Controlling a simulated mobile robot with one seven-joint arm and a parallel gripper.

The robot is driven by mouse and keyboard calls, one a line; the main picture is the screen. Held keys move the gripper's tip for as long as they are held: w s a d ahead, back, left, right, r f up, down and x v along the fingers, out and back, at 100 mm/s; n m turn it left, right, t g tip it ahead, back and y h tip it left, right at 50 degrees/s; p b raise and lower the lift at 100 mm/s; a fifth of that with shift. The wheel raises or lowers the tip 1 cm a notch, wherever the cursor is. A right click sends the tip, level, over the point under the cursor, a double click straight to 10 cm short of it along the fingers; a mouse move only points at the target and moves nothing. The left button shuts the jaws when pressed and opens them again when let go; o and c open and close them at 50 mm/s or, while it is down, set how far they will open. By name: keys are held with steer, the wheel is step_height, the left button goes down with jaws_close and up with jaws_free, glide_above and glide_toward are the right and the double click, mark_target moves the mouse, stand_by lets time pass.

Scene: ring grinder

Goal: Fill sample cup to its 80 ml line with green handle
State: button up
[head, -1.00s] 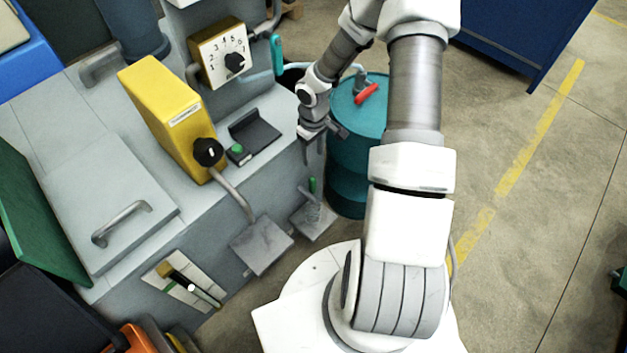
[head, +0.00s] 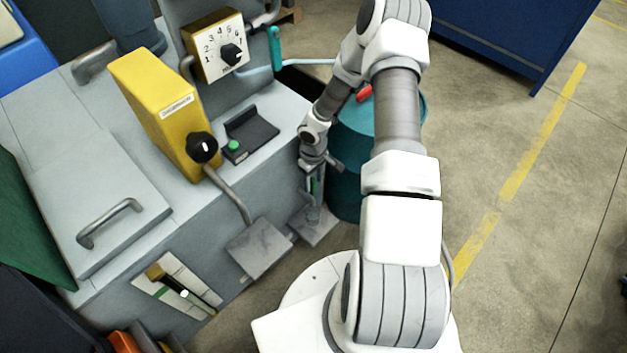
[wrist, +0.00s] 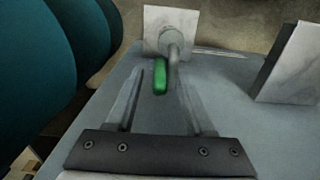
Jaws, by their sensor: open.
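The green handle (wrist: 161,75) sits on a grey tap pipe (wrist: 174,50) on the side of the grey machine. In the wrist view it lies between and just ahead of the fingertips of my gripper (wrist: 160,88), which is open. I cannot tell whether a finger touches it. In the head view the handle (head: 313,186) is partly covered by my gripper (head: 316,172), above a small grey shelf (head: 314,227). I cannot make out the sample cup in either view.
A teal drum (head: 345,190) stands close to the right of my gripper. A second grey plate (head: 258,247) sits left of the small shelf, under a bent pipe. A yellow box (head: 160,110) with a black knob stands on the machine. The floor at right is clear.

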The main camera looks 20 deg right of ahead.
jaws_close()
stand_by(1.4)
